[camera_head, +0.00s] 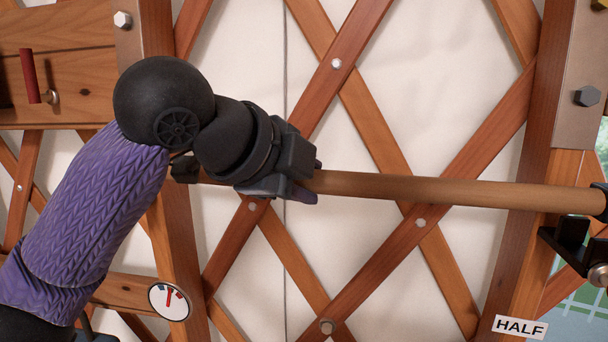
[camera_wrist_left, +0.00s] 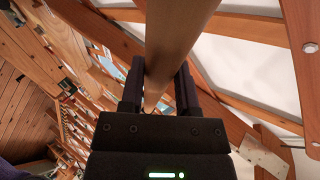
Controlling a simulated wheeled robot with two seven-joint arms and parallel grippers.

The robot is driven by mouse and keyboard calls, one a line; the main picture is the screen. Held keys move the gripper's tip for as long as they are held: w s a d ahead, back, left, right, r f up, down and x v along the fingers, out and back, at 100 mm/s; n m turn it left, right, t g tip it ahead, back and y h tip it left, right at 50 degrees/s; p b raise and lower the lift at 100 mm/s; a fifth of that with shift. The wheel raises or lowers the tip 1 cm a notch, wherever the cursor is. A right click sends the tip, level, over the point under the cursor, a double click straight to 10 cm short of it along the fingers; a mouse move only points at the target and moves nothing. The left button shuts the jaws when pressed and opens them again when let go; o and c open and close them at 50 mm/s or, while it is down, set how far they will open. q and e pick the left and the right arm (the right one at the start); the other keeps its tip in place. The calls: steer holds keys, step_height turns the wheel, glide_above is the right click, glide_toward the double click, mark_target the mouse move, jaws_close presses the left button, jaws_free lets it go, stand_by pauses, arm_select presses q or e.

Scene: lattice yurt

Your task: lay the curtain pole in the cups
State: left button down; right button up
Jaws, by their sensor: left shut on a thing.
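The curtain pole (camera_head: 420,188) is a brown wooden rod that runs nearly level across the head view. My left gripper (camera_head: 312,182) is shut on it towards its left end. In the left wrist view the pole (camera_wrist_left: 175,45) passes between the two dark fingers (camera_wrist_left: 160,88). A black cup bracket (camera_head: 568,240) on the right post sits just below the pole's right end, with a visible gap. A dark piece (camera_head: 185,168) shows at the pole's left end, partly hidden by my gripper; I cannot tell whether it is a cup or an end cap. My right gripper is not in view.
Crossed wooden lattice (camera_head: 345,75) over pale cloth lies behind the pole. Upright posts stand left (camera_head: 178,235) and right (camera_head: 540,130). A round dial (camera_head: 169,301), a red-handled lever (camera_head: 29,75) and a HALF label (camera_head: 520,327) are nearby.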

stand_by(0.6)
arm_select(q)
steer(key=shift+p, duration=0.4)
steer(key=shift+r, duration=0.1)
stand_by(0.4)
steer(key=shift+f+b, duration=1.05)
steer(key=shift+f, duration=1.05)
steer(key=shift+c, duration=1.3)
jaws_free()
steer(key=shift+s, duration=0.1)
